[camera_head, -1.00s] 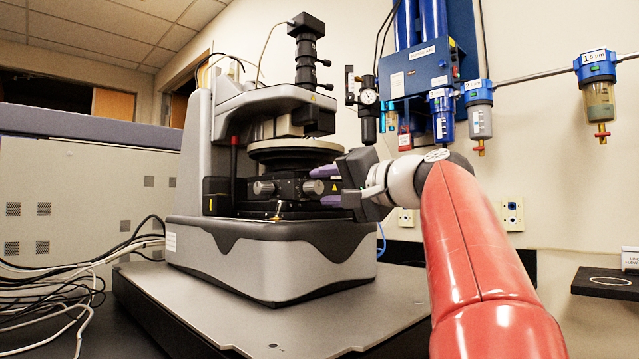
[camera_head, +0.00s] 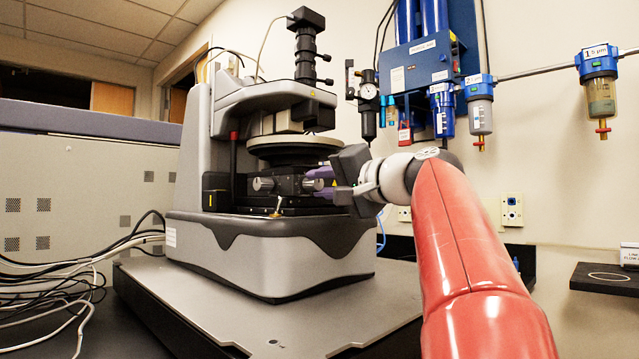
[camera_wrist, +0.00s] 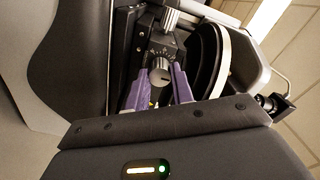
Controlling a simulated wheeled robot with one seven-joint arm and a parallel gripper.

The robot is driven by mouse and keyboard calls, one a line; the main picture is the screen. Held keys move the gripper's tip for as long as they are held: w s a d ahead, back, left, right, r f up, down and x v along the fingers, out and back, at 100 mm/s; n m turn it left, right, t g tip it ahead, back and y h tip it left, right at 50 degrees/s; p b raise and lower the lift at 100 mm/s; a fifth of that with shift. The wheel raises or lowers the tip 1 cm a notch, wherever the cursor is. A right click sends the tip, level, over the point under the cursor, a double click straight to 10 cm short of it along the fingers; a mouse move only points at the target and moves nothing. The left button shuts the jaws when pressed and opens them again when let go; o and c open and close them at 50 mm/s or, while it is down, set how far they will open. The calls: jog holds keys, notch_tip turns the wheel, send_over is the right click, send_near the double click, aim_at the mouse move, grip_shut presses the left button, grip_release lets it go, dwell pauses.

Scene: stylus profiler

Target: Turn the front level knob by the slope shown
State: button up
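The stylus profiler (camera_head: 270,245) stands on a grey plate. Its stage block has a silver knob on the front left (camera_head: 263,184) and another knob (camera_head: 309,184) on the right, near my gripper (camera_head: 316,183). In the wrist view, a round silver knob (camera_wrist: 160,76) with a slot mark sits on a black dial with white scale marks. My gripper (camera_wrist: 160,85) is open, with one purple finger on each side of this knob. Whether the fingers touch it I cannot tell. A second, ribbed silver knob (camera_wrist: 168,18) lies farther up. No slope reading is legible.
The round stage disc (camera_head: 293,142) overhangs the knobs closely; its rim (camera_wrist: 222,62) is right of my fingers in the wrist view. The profiler's grey base lies below. Blue air filters (camera_head: 442,110) hang on the wall behind. Cables (camera_head: 60,290) lie at the left.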

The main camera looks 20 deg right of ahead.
grip_shut()
jog(key=n, duration=0.1)
jog(key=n+b, duration=0.1)
jog(key=shift+f+n, duration=0.2)
jog(key=shift+n, duration=0.1)
jog(key=n, duration=0.1)
jog(key=n+b, duration=0.1)
jog(key=n, duration=0.1)
jog(key=shift+r+n, duration=0.2)
jog(key=shift+n, duration=0.1)
jog(key=n+b, duration=0.1)
jog(key=n, duration=0.2)
jog(key=shift+f, duration=0.15)
jog(key=n+b, duration=0.1)
jog(key=n, duration=0.2)
jog(key=o, duration=0.6)
grip_release()
